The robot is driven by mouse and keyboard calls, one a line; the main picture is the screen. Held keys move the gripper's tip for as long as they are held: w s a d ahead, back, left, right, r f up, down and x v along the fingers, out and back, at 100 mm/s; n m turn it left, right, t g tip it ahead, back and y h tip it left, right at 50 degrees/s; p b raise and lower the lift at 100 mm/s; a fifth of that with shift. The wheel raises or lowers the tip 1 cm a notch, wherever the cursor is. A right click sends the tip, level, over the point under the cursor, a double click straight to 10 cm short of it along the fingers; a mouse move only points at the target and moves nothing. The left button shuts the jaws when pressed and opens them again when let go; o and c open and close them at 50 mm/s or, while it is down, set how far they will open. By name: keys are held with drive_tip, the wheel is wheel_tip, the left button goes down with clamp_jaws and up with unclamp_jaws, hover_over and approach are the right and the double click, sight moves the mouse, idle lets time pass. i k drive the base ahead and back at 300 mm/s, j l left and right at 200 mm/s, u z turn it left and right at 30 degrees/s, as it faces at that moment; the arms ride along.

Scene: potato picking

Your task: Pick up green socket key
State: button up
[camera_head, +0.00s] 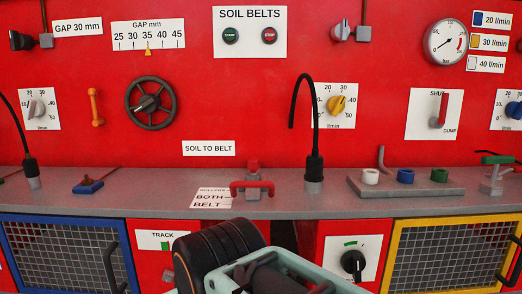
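A short green open-topped cylinder (439,175) stands at the right end of a low grey block (420,191), on the counter at right. A blue cylinder (405,176) and a white cylinder (370,176) stand left of it. Farther right is a green-handled piece (497,159) on a grey stand. The frame does not make certain which green piece is the socket key. Part of my arm, black and pale green, shows at bottom centre, below and left of the block and apart from it. My gripper's fingertips cannot be made out.
A grey counter (130,207) runs along a red panel. A black gooseneck (314,160) rises left of the block; a red handle (252,186) is further left. A grey bent rod (382,158) stands behind the block. Mesh doors (445,255) are below.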

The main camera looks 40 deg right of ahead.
sight(490, 188)
drive_tip(key=z, duration=2.6)
drive_tip(key=j+z, duration=0.6)
drive_tip(key=j, duration=0.15)
drive_tip(key=i+l+z, duration=0.15)
drive_tip(key=i+l, duration=0.35)
